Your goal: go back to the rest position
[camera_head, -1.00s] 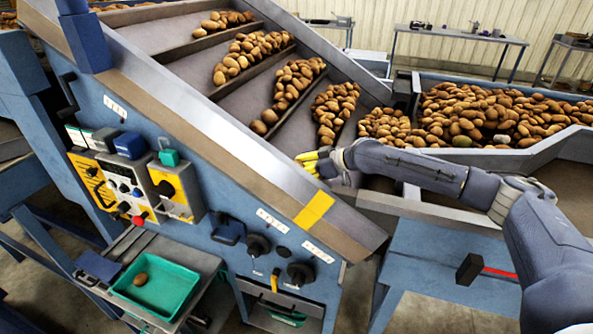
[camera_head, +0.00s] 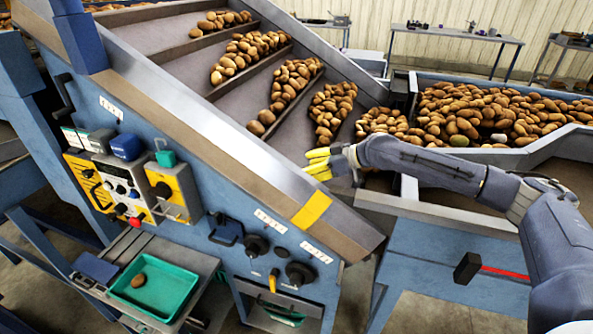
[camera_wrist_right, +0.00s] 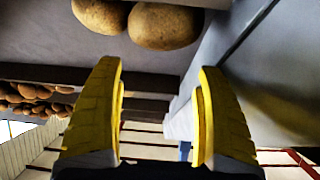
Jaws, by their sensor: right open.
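My right gripper (camera_head: 319,164) has yellow fingers and is at the lower end of the sloped conveyor (camera_head: 180,104), just inside its metal side rail. In the right wrist view the two yellow fingers (camera_wrist_right: 160,115) stand apart with nothing between them. Two potatoes (camera_wrist_right: 165,26) lie beyond the fingertips at the top of that view, apart from them. My right arm reaches in from the right edge in the head view. My left gripper does not show.
Rows of potatoes (camera_head: 290,82) lie between the conveyor's slats. A large bin (camera_head: 560,138) heaped with potatoes stands at the right. A green tray (camera_head: 180,295) holding one potato is at lower left, below the yellow control boxes (camera_head: 175,188). The side rail (camera_head: 225,139) runs close to the gripper.

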